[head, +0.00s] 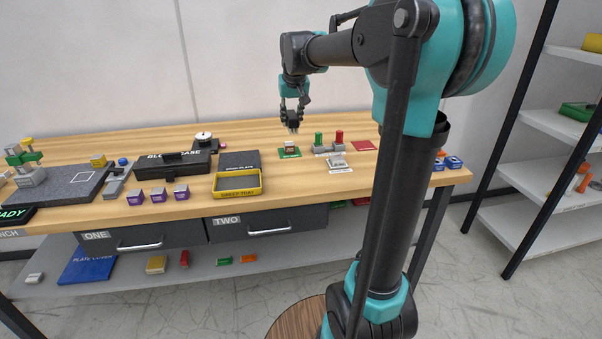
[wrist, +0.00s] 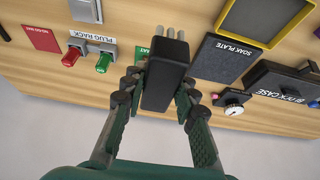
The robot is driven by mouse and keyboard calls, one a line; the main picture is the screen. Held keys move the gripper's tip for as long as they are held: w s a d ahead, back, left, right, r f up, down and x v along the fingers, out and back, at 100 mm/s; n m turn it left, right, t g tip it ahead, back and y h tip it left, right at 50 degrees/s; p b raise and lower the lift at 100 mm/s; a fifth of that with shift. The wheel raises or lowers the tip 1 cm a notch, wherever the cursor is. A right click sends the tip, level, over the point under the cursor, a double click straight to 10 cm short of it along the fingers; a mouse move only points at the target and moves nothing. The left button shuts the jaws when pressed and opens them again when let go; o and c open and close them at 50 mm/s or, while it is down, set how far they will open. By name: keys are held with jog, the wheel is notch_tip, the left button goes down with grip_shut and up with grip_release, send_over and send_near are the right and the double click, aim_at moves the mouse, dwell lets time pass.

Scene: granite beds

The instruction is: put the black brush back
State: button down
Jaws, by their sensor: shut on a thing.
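My gripper (head: 292,112) is shut on the black brush (wrist: 166,75) and holds it in the air above the back of the bench. In the wrist view the brush is a dark block between the two fingers of my gripper (wrist: 158,95), with several short grey prongs at its far end. In the head view the brush (head: 292,117) is small and dark, with a pale tip pointing down. In the wrist view the brush covers most of the mat (wrist: 141,53).
The plug rack (wrist: 93,37) with red and green plugs stands beside the green mat. A red mat (head: 365,146) lies farther right. The soak plate (head: 240,160), yellow scrap tray (head: 237,193) and block case (head: 172,164) stand to the left.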

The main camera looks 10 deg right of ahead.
notch_tip(320, 180, down, 18)
jog(key=shift+f, duration=0.1)
dwell(0.4)
jog(key=shift+f, duration=0.1)
jog(key=c, duration=1.2)
grip_release()
jog(key=v, duration=1.2)
jog(key=s+d+f, duration=0.1)
jog(key=s+f, duration=0.5)
jog(key=s, duration=0.2)
jog(key=s+d+f, duration=0.1)
jog(key=s+f, duration=0.5)
jog(key=s, duration=0.3)
jog(key=s+d+f, duration=0.2)
jog(key=s+f, duration=0.4)
jog(key=s, duration=0.2)
jog(key=shift+s+f, duration=0.15)
jog(key=shift+s, duration=0.25)
